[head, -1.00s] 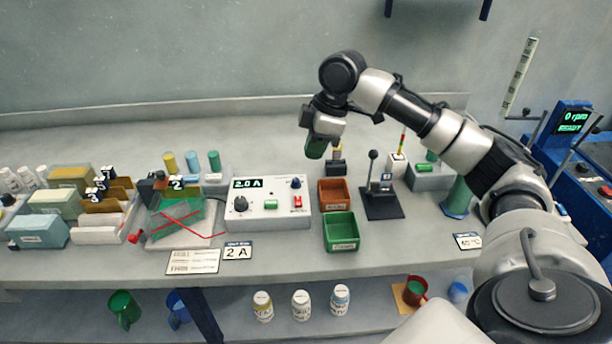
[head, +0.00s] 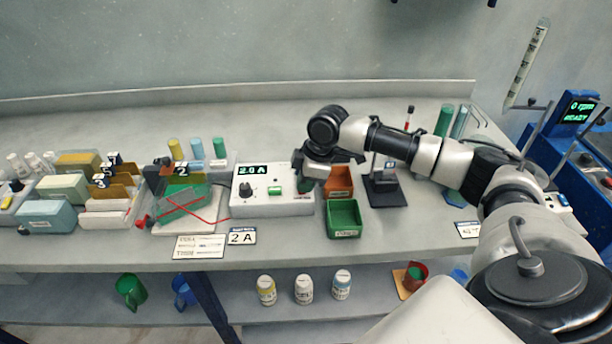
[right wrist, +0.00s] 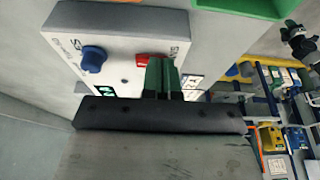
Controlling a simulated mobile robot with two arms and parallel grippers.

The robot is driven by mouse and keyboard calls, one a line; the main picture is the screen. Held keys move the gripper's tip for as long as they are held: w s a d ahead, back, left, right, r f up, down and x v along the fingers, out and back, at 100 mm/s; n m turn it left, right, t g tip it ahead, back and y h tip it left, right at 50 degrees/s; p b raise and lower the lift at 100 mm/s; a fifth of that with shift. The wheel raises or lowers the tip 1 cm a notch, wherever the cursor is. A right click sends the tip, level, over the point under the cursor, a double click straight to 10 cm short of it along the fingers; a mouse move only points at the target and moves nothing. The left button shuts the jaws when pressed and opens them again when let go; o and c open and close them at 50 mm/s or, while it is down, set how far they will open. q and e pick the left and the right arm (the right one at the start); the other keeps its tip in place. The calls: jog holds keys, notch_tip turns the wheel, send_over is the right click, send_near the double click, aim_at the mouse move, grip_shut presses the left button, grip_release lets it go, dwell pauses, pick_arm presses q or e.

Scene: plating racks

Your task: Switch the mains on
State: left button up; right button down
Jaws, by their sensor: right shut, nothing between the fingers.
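The white power supply box (head: 285,207) stands on the bench. In the head view my gripper hides the switch. My left gripper is not in view.
An orange bin (head: 340,190) and a green bin (head: 343,220) stand just right of the box. A black lever stand (head: 385,192) is beyond them. A clear tank (head: 185,205) with red leads is on the left. Bare bench lies behind the box.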

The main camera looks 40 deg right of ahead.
jog(key=shift+f, duration=0.1)
jog(key=shift+s+f+t+h+p, duration=0.1)
jog(key=shift+s+t+h+p, duration=0.05)
jog(key=shift+t+h+p, duration=0.15)
jog(key=shift+s+a+p, duration=0.15)
jog(key=shift+s+p, duration=0.1)
jog(key=shift+p, duration=0.25)
jog(key=shift+f, duration=0.35)
jog(key=shift+w+r, duration=0.1)
